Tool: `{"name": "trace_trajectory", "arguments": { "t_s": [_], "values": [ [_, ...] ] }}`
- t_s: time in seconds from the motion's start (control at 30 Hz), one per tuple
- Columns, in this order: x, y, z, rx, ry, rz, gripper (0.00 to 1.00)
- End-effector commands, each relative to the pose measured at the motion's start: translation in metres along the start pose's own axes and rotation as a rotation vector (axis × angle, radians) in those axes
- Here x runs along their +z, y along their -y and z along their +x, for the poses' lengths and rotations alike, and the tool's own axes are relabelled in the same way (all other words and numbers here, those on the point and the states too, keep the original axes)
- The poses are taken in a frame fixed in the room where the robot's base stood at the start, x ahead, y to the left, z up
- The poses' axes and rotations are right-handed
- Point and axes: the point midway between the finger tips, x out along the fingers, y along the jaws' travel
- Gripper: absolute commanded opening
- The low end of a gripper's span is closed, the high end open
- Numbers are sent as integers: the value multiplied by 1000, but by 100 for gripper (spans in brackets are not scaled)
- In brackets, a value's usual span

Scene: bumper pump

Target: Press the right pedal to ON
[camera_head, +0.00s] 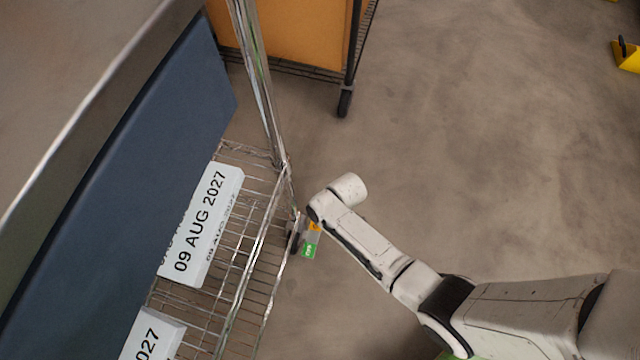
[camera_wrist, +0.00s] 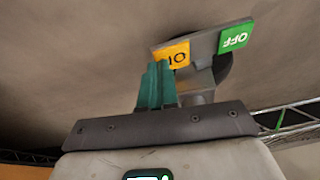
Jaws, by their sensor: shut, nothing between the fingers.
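The pedal is a grey plate (camera_wrist: 200,45) with a yellow ON label (camera_wrist: 177,53) and a green OFF label (camera_wrist: 235,37), both upside down in the wrist view. In the head view the yellow end (camera_head: 314,227) and green end (camera_head: 308,251) show low by the wire rack's corner, partly hidden by my arm. My gripper (camera_wrist: 157,72) is shut and empty, with teal fingers. Its tips overlap the edge of the yellow label in the wrist view; I cannot tell whether they touch it. The gripper's fingers are hidden in the head view.
A dark caster wheel (camera_wrist: 224,68) sits behind the pedal. The wire rack (camera_head: 235,290) holds white boxes (camera_head: 202,225) on the left. An orange cart (camera_head: 290,30) stands at the back. The floor (camera_head: 480,150) to the right is mostly clear, with a yellow object (camera_head: 627,57) far off.

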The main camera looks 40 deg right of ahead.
Motion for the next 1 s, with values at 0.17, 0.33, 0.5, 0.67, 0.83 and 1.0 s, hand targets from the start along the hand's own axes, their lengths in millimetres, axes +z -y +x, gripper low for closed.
{"name": "trace_trajectory", "arguments": {
  "t_s": [0.17, 0.33, 0.5, 0.67, 0.83, 1.0],
  "values": [
    [1, -6, 5, -81, 1, 29, 0],
    [4, -9, 13, -121, 4, 37, 0],
    [5, -13, 18, -120, 4, 36, 0],
    [6, -15, 21, -120, 4, 35, 0],
    [7, -15, 23, -120, 4, 35, 0],
    [7, -16, 23, -119, 4, 35, 0]
  ]
}}
